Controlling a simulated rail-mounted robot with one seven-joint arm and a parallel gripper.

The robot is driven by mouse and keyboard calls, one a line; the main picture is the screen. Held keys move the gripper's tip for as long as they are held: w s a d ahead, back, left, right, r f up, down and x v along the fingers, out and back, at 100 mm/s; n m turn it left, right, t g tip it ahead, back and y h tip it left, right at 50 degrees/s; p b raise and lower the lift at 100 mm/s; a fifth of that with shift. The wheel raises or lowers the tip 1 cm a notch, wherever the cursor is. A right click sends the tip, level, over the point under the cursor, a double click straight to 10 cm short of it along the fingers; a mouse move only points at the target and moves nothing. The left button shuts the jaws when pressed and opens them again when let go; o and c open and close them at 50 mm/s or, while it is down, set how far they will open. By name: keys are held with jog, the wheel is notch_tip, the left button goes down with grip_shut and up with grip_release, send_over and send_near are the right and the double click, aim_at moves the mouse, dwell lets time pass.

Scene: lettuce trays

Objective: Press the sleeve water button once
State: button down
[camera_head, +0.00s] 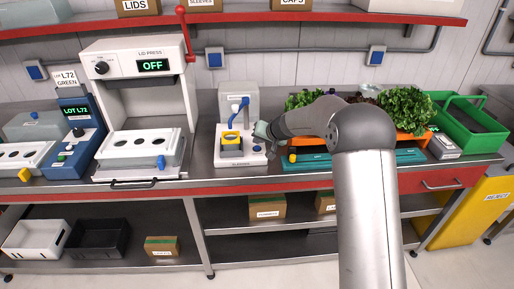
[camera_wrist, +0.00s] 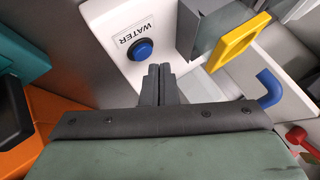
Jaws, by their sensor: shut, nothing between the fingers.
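The blue water button (camera_wrist: 140,48) is round and sits in a dark ring on a white housing, beside a label reading WATER (camera_wrist: 134,28). My gripper (camera_wrist: 159,70) is shut and empty. Its fingertips appear very near the button's lower right edge in the wrist view; I cannot tell whether they touch it. In the head view, my gripper (camera_head: 270,151) is at the right side of the white sleeve machine (camera_head: 240,158), which stands mid-bench. A yellow frame (camera_wrist: 238,42) and a blue hook (camera_wrist: 270,88) are on the machine.
A teal tray (camera_head: 310,162) and an orange crate (camera_head: 408,139) of lettuce lie to the right. A green crate (camera_head: 478,138) stands farther right. The lid press (camera_head: 150,52), showing OFF, stands left of the sleeve machine. The steel bench (camera_head: 205,160) has a narrow clear strip between them.

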jog(key=shift+f, duration=0.2)
dwell(0.6)
jog(key=shift+f+b, duration=0.25)
jog(key=shift+b, duration=0.5)
jog(key=shift+f+b, duration=0.45)
jog(key=shift+b, duration=0.15)
dwell(0.4)
jog(key=shift+r, duration=0.15)
jog(key=shift+r+p, duration=0.35)
jog(key=shift+r, duration=0.35)
notch_tip(320, 180, up, 5)
jog(key=p, duration=0.2)
jog(key=shift+p, duration=0.4)
dwell(0.7)
